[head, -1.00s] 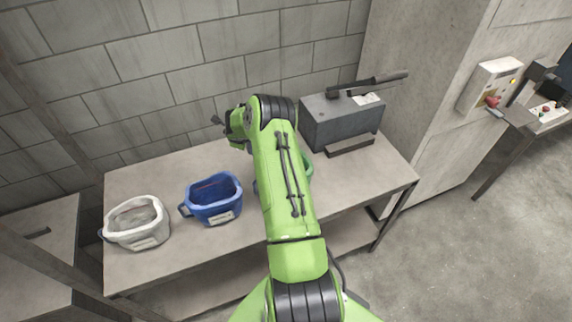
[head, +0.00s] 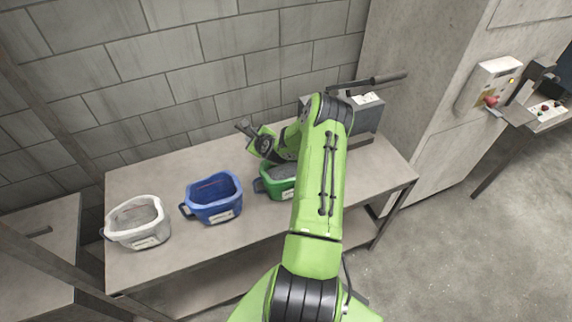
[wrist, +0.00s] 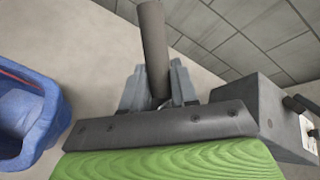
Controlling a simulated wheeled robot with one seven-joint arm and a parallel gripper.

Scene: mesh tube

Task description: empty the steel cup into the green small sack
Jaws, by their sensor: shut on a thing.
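The green small sack (head: 272,187) stands on the table, right of the blue sack, its right side hidden behind my arm. My gripper (head: 247,128) is above and behind it, pointing up and to the left in the head view. In the wrist view, my gripper's grey fingers (wrist: 160,88) are shut on a dark grey cylindrical piece (wrist: 153,45), which I take to be part of the steel cup. The cup's mouth and contents do not show clearly in either view.
The blue sack (head: 213,212) and white sack (head: 138,238) stand on the table (head: 170,180) to the left. A dark grey box (head: 370,117) with a lever stands at the back right, partly behind my arm. A block wall runs along the back.

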